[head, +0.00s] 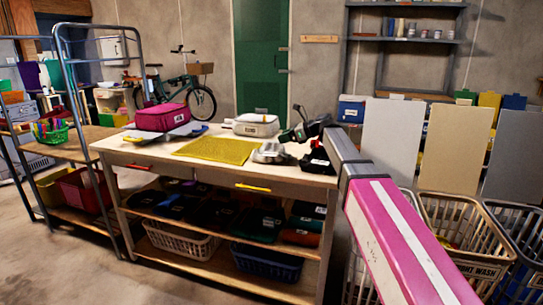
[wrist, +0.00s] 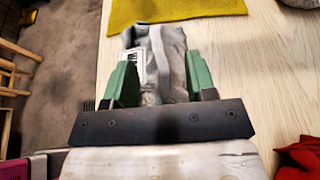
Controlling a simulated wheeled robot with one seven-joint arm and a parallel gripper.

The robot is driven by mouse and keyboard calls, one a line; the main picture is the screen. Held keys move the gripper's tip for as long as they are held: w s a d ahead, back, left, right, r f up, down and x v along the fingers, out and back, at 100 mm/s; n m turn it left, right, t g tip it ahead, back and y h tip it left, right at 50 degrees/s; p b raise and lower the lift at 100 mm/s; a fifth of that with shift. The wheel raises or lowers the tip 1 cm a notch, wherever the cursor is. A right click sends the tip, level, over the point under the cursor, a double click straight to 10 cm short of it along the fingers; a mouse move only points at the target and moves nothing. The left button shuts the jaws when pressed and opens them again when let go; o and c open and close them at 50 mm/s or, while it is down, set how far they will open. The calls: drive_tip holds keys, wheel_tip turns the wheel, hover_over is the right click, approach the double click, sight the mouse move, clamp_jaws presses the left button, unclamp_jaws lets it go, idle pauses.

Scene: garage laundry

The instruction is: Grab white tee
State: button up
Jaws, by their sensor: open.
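A crumpled greyish-white cloth (head: 269,153) with a pale label, which looks like the white tee, lies on the worktable (head: 215,168) near its front edge, right of the yellow mat. In the wrist view the cloth (wrist: 172,52) lies ahead of and between the green fingers of my gripper (wrist: 161,78). The fingers are apart, one on each side of it. Whether they touch it, I cannot tell. In the head view my gripper (head: 290,136) is just above and right of the cloth. The cloth's near end is hidden by the gripper body.
A yellow mat (head: 216,150), a pink bag (head: 162,118) and a white bag (head: 256,125) are on the tabletop. A red cloth (wrist: 300,157) shows in the wrist view. Laundry baskets (head: 465,235) stand at right.

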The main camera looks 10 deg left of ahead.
sight(272, 151)
drive_tip(key=shift+f+x, duration=0.1)
drive_tip(key=shift+x, duration=1.25)
drive_tip(key=shift+f+x, duration=0.15)
drive_tip(key=shift+x, duration=1.25)
drive_tip(key=shift+s+d, duration=0.15)
clamp_jaws()
